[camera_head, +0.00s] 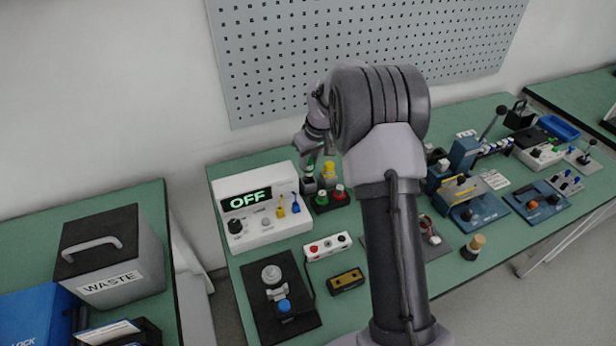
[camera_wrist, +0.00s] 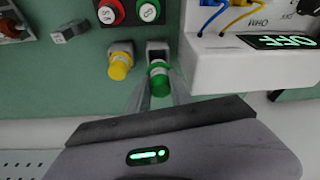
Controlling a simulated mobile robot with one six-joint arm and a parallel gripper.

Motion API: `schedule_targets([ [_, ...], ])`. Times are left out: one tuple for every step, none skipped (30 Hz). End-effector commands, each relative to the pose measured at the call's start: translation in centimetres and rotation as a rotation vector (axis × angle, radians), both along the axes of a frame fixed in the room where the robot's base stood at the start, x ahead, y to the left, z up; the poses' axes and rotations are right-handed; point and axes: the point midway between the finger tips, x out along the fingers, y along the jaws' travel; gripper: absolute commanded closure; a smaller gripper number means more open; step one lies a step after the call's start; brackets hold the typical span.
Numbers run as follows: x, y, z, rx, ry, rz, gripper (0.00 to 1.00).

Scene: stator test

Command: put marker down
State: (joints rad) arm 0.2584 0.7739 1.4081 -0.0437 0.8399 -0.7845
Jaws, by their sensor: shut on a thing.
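My gripper (camera_wrist: 158,92) is shut on a green marker (camera_wrist: 158,76), with one finger on each side of it. The marker's far end is at a small grey holder (camera_wrist: 157,47); I cannot tell whether it is seated in it. A yellow-capped piece (camera_wrist: 120,66) stands in a similar holder just to the left. In the head view my gripper (camera_head: 312,158) is at the back of the green bench, right of the white OFF meter, partly hidden by my arm. The yellow piece also shows there (camera_head: 329,169).
The white meter (camera_head: 257,208) reading OFF stands close beside my gripper. A box with red and green round buttons (camera_wrist: 129,10) is just beyond the holders. A pegboard (camera_head: 270,60) hangs on the wall behind. Other fixtures crowd the bench to the right.

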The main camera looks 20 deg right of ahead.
Motion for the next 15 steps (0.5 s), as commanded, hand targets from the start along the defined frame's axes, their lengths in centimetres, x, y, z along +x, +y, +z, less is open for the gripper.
schedule_targets([
  [-0.1,0.0,-1.3,0.001,0.002,-0.001,1.00],
  [-0.1,0.0,-2.0,0.000,0.003,0.000,1.00],
  [0.0,0.0,-2.9,0.000,0.002,0.000,1.00],
  [0.0,0.0,-3.5,0.001,0.002,-0.001,1.00],
  [0.0,0.0,-4.0,0.000,0.001,-0.001,1.00],
  [0.0,0.0,-4.1,0.000,0.000,-0.001,1.00],
  [0.0,0.0,-4.1,0.000,0.000,-0.001,1.00],
  [0.0,0.0,-3.9,0.000,-0.001,-0.001,1.00],
  [0.0,0.0,-3.9,0.000,-0.001,-0.001,1.00],
  [0.0,0.0,-3.8,0.000,-0.001,-0.001,1.00],
  [0.0,0.0,-3.8,0.000,-0.001,-0.001,1.00],
  [0.0,0.0,-3.9,0.000,-0.001,-0.001,1.00],
  [0.0,0.0,-3.9,-0.001,0.000,-0.001,1.00],
  [0.0,0.0,-4.1,0.000,0.000,-0.001,1.00],
  [0.0,0.0,-4.2,0.000,0.000,-0.001,1.00],
])
